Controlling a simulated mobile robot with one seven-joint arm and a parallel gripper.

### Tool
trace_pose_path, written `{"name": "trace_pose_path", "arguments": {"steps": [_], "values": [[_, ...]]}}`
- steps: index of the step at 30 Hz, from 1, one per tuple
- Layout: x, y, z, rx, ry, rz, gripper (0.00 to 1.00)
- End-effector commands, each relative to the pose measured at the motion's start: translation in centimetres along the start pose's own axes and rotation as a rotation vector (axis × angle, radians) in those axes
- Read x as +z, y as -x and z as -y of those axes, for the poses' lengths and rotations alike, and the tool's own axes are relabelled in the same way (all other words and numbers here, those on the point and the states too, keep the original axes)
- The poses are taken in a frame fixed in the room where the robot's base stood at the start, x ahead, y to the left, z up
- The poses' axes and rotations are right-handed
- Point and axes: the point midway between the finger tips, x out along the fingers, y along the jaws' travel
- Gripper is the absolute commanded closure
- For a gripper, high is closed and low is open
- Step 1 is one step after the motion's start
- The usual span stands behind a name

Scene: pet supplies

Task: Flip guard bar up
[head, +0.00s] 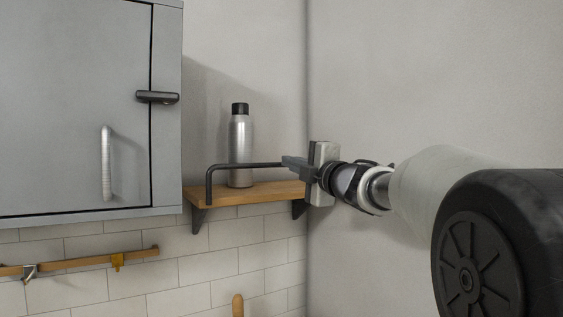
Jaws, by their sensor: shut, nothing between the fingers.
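The guard bar (240,165) is a thin dark bent rod across the front of a small wooden shelf (226,196). Its left end bends down to the shelf's left side, and the long part runs level in front of a silver bottle (241,150) with a black cap. The bottle stands upright on the shelf. My gripper (286,162) is shut, with its fingertips at the right part of the bar. I cannot tell whether they touch it. The bar's right end is hidden behind my gripper.
A grey wall cabinet (60,100) with a pale handle (106,162) and a dark latch (157,97) hangs at the left. A wooden rail (80,263) with hooks is below it. The right wall (440,80) stands close beside my arm. Open space lies above the shelf.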

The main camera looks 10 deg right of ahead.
Motion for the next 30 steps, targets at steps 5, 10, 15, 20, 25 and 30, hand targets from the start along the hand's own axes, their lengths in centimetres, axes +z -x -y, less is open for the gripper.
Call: {"name": "trace_pose_path", "arguments": {"steps": [5, 10, 15, 20, 25, 30], "values": [[0.00, -0.53, -0.21, 0.001, 0.000, 0.000, 1.00], [-0.03, -0.71, -0.31, 0.002, 0.000, 0.000, 1.00], [-0.06, -0.74, -0.38, 0.003, 0.000, -0.001, 1.00], [-0.08, -0.74, -0.42, 0.004, 0.000, -0.001, 1.00], [-0.13, -0.75, -0.41, 0.003, 0.000, -0.001, 1.00], [-0.45, -0.83, -0.53, 0.002, 0.000, -0.001, 1.00]]}}
